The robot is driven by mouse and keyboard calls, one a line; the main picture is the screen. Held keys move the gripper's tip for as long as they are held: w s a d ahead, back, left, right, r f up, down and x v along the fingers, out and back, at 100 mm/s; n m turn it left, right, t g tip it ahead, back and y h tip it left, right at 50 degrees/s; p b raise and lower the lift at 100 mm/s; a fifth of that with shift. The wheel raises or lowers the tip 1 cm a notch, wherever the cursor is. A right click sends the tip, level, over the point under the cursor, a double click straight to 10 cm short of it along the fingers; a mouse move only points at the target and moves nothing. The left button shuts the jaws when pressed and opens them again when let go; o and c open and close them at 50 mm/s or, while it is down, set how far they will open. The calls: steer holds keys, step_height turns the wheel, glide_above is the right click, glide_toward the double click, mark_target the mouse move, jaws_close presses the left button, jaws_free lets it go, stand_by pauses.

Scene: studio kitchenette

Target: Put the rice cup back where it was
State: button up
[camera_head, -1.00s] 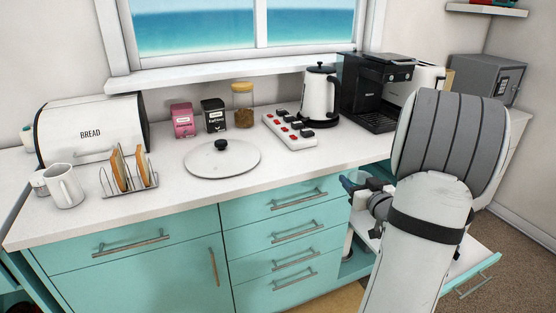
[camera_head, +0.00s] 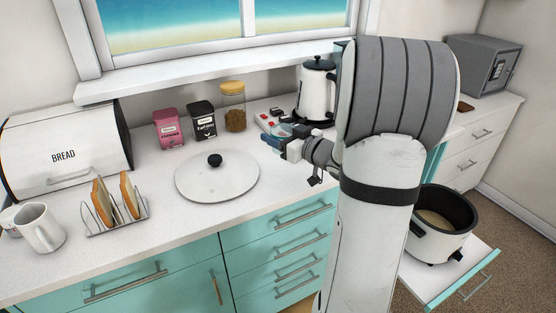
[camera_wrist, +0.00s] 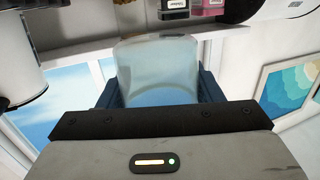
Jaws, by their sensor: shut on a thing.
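The rice cup (camera_wrist: 155,65) is a clear, pale bluish cup in the wrist view. My gripper (camera_wrist: 159,88) is shut on it, with a dark blue finger on each side. In the head view my gripper (camera_head: 277,142) is over the counter, left of the kettle and in front of the power strip. The cup is small and hard to make out there. I cannot tell its exact height above the counter.
A kettle (camera_head: 316,92) and a power strip (camera_head: 266,124) are close to my gripper. A lid (camera_head: 217,182) lies to its left, before several canisters and a jar (camera_head: 233,112). An open rice cooker (camera_head: 443,240) stands on a pulled-out shelf (camera_head: 430,285) at right.

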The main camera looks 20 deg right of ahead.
step_height(320, 180, down, 9)
steer(key=shift+w+r+b, duration=0.1)
steer(key=shift+b, duration=0.3)
steer(key=shift+r, duration=0.1)
steer(key=o, duration=0.6)
steer(key=shift+f, duration=0.25)
steer(key=o, duration=0.5)
steer(key=shift+r, duration=0.1)
steer(key=shift+r, duration=0.25)
steer(key=v, duration=1.2)
